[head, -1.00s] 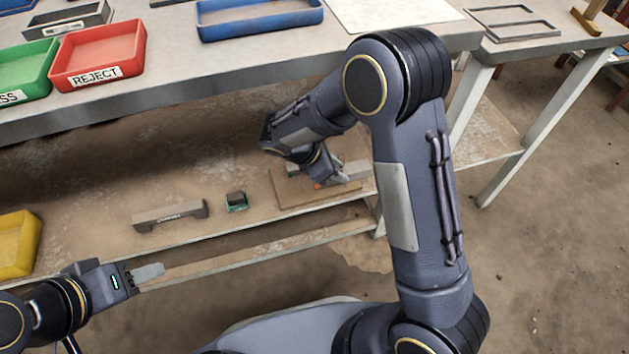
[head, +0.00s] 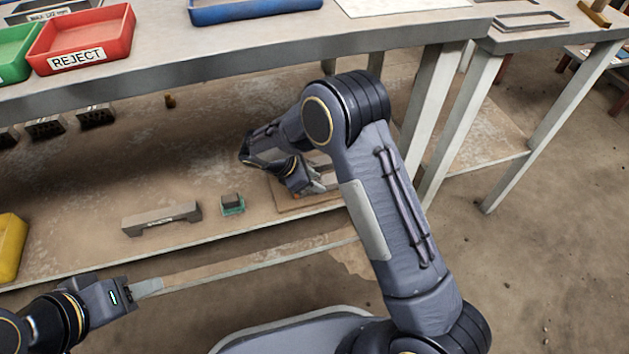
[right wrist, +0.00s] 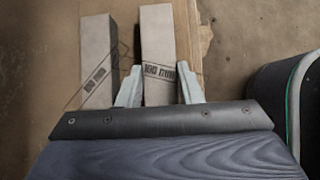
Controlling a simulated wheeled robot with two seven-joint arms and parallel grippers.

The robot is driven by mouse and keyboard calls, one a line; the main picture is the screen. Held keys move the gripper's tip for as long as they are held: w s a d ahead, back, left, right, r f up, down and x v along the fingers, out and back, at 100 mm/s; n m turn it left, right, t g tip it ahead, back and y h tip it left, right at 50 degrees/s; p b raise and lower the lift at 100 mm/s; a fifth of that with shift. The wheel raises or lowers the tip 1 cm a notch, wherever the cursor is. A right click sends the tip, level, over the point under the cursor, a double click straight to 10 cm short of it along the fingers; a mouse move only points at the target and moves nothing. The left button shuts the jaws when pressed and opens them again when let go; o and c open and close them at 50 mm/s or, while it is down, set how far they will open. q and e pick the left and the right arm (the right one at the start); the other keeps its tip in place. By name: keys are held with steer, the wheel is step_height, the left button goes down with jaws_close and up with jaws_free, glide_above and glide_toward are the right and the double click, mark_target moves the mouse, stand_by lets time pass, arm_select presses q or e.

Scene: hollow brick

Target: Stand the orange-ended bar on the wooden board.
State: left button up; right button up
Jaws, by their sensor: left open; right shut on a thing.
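My right gripper (head: 318,184) is low over the wooden board (head: 290,207) on the lower shelf. In the right wrist view, my right gripper (right wrist: 160,92) has its fingers on both sides of a grey bar with dark print (right wrist: 157,45). No orange end shows now; the bar's near end is hidden by the gripper. A second grey bar (right wrist: 97,55) lies beside it on the left, apart from the fingers. The brown board also shows in the wrist view (right wrist: 204,40). My left gripper (head: 150,287) is open and empty in front of the shelf, far from the board.
A dark bridge-shaped piece (head: 160,218) and a small green-based block (head: 232,204) sit on the lower shelf left of the board. A yellow bin (head: 10,245) is at far left. The upper tabletop (head: 250,50) overhangs the shelf; table legs (head: 450,130) stand right.

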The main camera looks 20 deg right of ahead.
steer(key=shift+f, duration=0.15)
steer(key=o, duration=1.2)
steer(key=shift+c, duration=0.2)
steer(key=p+v, duration=0.4)
steer(key=v, duration=0.8)
steer(key=shift+p, duration=0.3)
steer(key=shift+s, duration=0.1)
